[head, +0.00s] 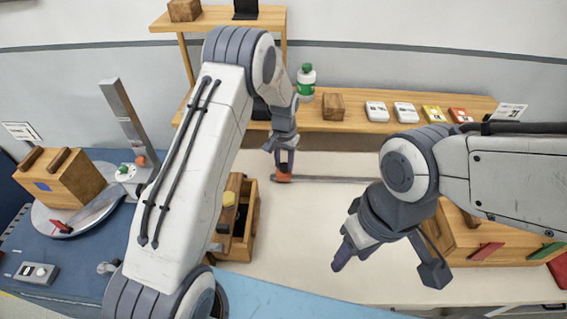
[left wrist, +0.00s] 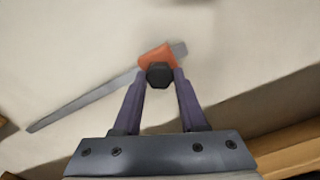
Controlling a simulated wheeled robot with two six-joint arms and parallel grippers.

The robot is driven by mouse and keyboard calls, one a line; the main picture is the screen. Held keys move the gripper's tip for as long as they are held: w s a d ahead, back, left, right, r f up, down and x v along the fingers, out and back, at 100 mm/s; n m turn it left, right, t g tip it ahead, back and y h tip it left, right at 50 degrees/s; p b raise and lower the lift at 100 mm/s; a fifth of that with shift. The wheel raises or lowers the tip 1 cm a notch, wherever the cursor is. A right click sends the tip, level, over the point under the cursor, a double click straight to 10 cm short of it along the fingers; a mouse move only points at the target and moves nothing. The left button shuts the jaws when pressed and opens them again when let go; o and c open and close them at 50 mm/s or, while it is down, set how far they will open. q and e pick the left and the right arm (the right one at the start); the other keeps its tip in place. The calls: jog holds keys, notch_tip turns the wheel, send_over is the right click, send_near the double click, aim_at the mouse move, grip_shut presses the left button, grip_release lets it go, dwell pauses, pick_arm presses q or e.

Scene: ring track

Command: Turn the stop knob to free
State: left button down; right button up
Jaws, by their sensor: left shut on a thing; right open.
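A dark many-sided knob (left wrist: 160,75) sits against an orange piece (left wrist: 155,55) on a long thin grey bar (left wrist: 85,101) in the left wrist view. In the head view the orange piece (head: 281,177) and the bar (head: 340,180) lie at the back of the pale tabletop. My left gripper (head: 284,167) reaches down there; in the left wrist view its fingers (left wrist: 160,84) are shut on the knob from both sides. I see no marking for free or stop. My right gripper (head: 388,266) is open and empty above the table's right half.
A wooden box (head: 246,228) stands left of the orange piece, partly behind my left arm. A shelf (head: 360,121) with a green-capped bottle (head: 306,80) and small boxes runs behind. At left, a round base (head: 92,213) carries a wooden block (head: 62,178). The middle tabletop is clear.

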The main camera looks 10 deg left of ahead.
aim_at(284, 165)
dwell(0.5)
pick_arm(q)
jog(key=shift+c, duration=2.2)
grip_release()
notch_tip(284, 165, up, 11)
jog(key=b, duration=0.2)
jog(key=shift+f, duration=0.2)
